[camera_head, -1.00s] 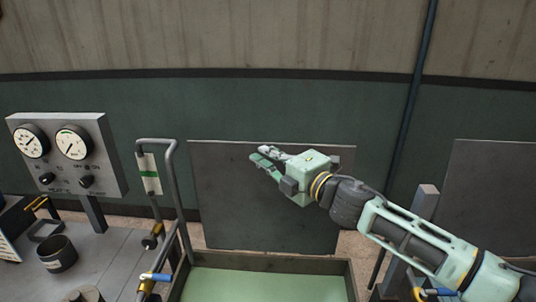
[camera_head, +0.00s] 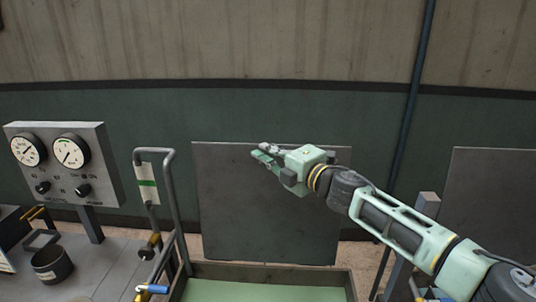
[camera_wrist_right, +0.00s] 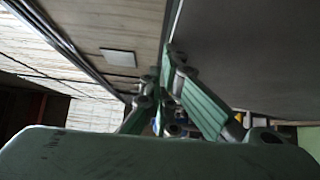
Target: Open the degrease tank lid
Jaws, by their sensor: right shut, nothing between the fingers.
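The degrease tank lid (camera_head: 230,220) is a dark grey flat panel standing raised, close to upright, at the back of the tank. The open tank (camera_head: 348,284) below it shows a pale green inside at the bottom of the head view. My right gripper (camera_head: 260,152), pale green, is shut and empty in front of the lid's upper middle, pointing left. I cannot tell whether it touches the lid. The right wrist view shows its fingers (camera_wrist_right: 162,95) together beside a large dark panel, likely the lid (camera_wrist_right: 255,50). My left gripper is out of view.
A bent grey pipe frame (camera_head: 172,190) with a green-striped tag stands left of the tank. A gauge panel (camera_head: 62,160) and a dark cup (camera_head: 52,264) are further left. Another dark panel (camera_head: 490,205) stands at the right, with a thin post near my arm.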

